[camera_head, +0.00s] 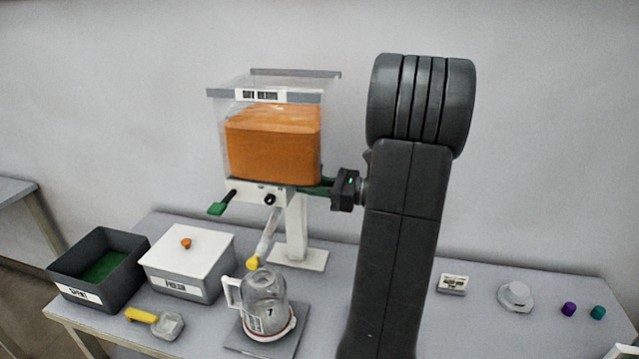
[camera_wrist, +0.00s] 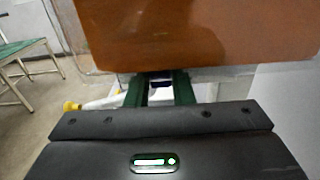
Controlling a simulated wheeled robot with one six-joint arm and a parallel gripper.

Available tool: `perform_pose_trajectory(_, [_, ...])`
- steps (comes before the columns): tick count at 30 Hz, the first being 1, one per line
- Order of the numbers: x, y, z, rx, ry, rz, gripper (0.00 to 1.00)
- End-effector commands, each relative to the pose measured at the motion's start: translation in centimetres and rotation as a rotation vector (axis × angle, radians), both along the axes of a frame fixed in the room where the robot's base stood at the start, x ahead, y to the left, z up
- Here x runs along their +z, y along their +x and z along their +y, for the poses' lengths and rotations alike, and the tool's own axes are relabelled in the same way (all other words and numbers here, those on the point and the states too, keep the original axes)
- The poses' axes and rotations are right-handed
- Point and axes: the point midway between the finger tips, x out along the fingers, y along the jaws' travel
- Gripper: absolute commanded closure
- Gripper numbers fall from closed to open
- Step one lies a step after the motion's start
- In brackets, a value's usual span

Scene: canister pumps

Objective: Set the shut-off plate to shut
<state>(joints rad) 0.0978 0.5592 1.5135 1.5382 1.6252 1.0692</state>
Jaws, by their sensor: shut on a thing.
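The clear canister (camera_head: 322,120) is filled with orange material and stands on a white pump head and post (camera_head: 297,225). My gripper (camera_head: 318,188) reaches in from the right, just under the canister's lower right edge. In the wrist view its green fingers (camera_wrist: 160,84) are close together below the orange fill, shut on a small dark piece between the tips. This piece appears to be the end of the shut-off plate (camera_wrist: 161,76); most of it is hidden by the fingers and canister base. How far the plate is in cannot be told.
A green-ended lever (camera_head: 216,208) sticks out at the pump's left. A glass jug (camera_head: 265,300) stands under the yellow-tipped spout (camera_head: 253,262). A dark bin (camera_head: 75,292), a white-lidded box (camera_head: 195,250) and a scoop (camera_head: 165,325) are at left. Small items, including a white disc (camera_head: 515,295), lie at right.

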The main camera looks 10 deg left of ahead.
Motion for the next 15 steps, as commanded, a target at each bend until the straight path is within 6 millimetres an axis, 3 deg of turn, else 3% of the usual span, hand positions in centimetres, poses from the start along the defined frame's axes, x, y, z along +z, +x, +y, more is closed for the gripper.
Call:
perform_pose_trajectory(4, [0.11, 0.03, 0.06, 0.0, 0.004, -0.002, 1.0])
perform_pose_trajectory(5, [0.11, 0.03, 0.06, 0.0, 0.004, -0.003, 0.75])
perform_pose_trajectory(8, [0.1, 0.02, 0.05, 0.0, 0.004, -0.002, 0.56])
perform_pose_trajectory(15, [0.07, 0.01, 0.0, 0.0, 0.003, -0.002, 0.56])
